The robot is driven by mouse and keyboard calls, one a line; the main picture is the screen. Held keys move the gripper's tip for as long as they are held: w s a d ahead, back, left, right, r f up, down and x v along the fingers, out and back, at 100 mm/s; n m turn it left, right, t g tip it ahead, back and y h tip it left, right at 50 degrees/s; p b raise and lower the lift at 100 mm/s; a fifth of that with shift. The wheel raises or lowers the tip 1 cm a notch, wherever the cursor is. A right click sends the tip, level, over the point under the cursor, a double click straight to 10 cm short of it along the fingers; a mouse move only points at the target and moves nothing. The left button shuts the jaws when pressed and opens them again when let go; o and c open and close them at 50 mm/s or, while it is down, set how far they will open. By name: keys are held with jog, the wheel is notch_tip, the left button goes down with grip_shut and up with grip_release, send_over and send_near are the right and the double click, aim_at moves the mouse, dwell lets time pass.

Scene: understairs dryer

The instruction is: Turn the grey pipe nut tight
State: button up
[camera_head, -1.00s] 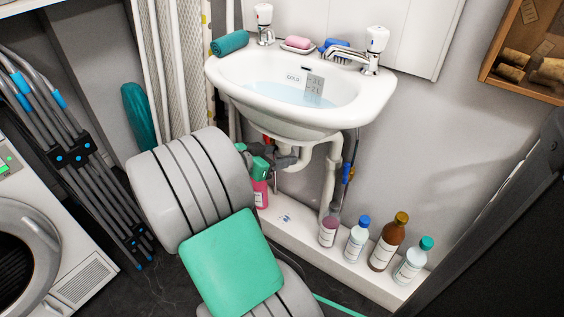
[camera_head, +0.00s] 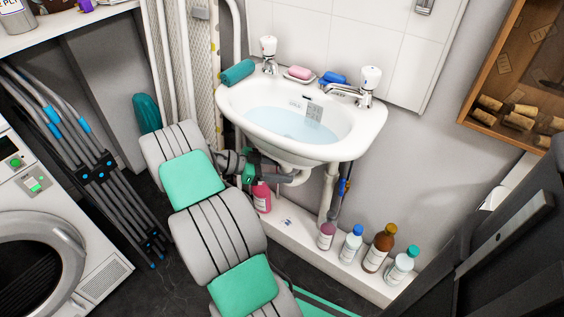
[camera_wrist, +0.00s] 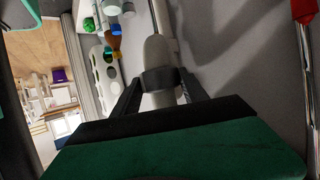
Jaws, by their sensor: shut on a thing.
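The grey pipe nut (camera_wrist: 158,83) sits between my two black fingers in the wrist view, around a pale pipe (camera_wrist: 157,53). My gripper (camera_wrist: 164,80) is shut on the nut, one finger on each side. In the head view my gripper (camera_head: 280,173) reaches in from the left under the basin, at the white drain pipe (camera_head: 328,190). The nut is hard to make out there, partly covered by my gripper and the basin.
The white basin (camera_head: 375,128) with water overhangs the pipes. A pink bottle (camera_head: 262,198) stands close below my gripper. Several bottles, including a brown one (camera_head: 378,248), stand on the white ledge (camera_head: 290,240). A dryer (camera_head: 90,280) and folded grey rack (camera_head: 105,190) are at left.

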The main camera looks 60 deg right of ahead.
aim_at(279, 168)
dwell(0.3)
jog(key=o, duration=1.4)
jog(key=p+v, duration=0.3)
jog(key=p, duration=0.1)
jog(key=p+v, duration=0.3)
jog(key=p, duration=0.1)
jog(key=shift+w+r+p, duration=0.15)
jog(key=shift+r+p, duration=0.25)
jog(key=shift+r, duration=0.05)
jog(key=shift+w+a+f+p, duration=0.2)
jog(key=shift+w+a+p, duration=0.25)
jog(key=shift+w+p, duration=0.15)
jog(key=shift+s, duration=0.1)
